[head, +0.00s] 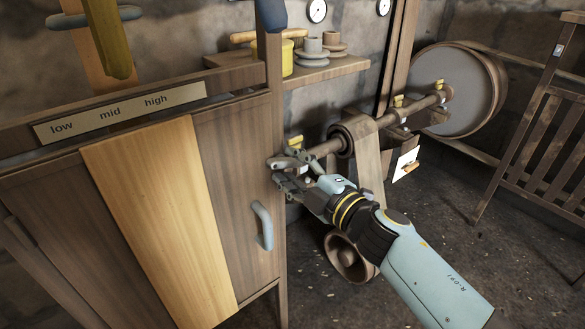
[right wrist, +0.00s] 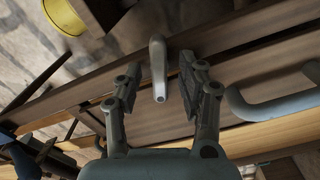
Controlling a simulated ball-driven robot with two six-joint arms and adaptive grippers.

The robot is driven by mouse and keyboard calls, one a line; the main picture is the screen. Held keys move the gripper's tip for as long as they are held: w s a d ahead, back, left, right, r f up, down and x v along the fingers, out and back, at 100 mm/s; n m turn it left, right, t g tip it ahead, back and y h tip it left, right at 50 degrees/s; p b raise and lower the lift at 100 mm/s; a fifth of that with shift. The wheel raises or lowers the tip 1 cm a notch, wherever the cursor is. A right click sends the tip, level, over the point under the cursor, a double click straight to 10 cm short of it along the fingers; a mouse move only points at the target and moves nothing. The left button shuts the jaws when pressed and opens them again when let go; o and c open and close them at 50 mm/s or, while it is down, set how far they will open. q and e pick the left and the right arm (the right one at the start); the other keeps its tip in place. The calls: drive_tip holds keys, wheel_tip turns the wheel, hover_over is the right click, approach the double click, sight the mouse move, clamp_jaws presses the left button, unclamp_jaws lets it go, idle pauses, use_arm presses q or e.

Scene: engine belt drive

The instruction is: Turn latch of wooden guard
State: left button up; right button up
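The wooden guard (head: 235,165) is a tall panelled box front at the left of the head view, with a pale plank down its middle. A blue-grey curved handle (head: 263,226) is on its right panel; it also shows in the right wrist view (right wrist: 268,108). My right gripper (head: 275,172) is at the guard's right edge, above the handle. In the right wrist view, a small pale grey latch lever (right wrist: 158,72) lies between the two spread fingers, with a gap on each side. In the head view I cannot make the latch out from my fingers. My left gripper is not in view.
A label strip (head: 120,112) reads low, mid, high. A shelf (head: 318,70) behind holds a yellow pot (head: 287,56) and stepped pulleys (head: 312,48). A shaft with a belt (head: 368,160) and a large drum (head: 450,88) stand at right. A slatted wooden gate (head: 540,140) is far right.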

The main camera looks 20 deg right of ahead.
drive_tip(key=shift+c, duration=0.3)
clamp_jaws()
drive_tip(key=m+p, duration=0.3)
drive_tip(key=shift+r, duration=0.15)
drive_tip(key=m+p, duration=0.3)
drive_tip(key=m, duration=0.1)
drive_tip(key=m+p, duration=0.2)
drive_tip(key=m, duration=0.1)
drive_tip(key=shift+p, duration=0.4)
drive_tip(key=shift+f+m+p, duration=0.25)
drive_tip(key=shift+m+p, duration=0.45)
drive_tip(key=shift+m, duration=1)
drive_tip(key=shift+a, duration=0.1)
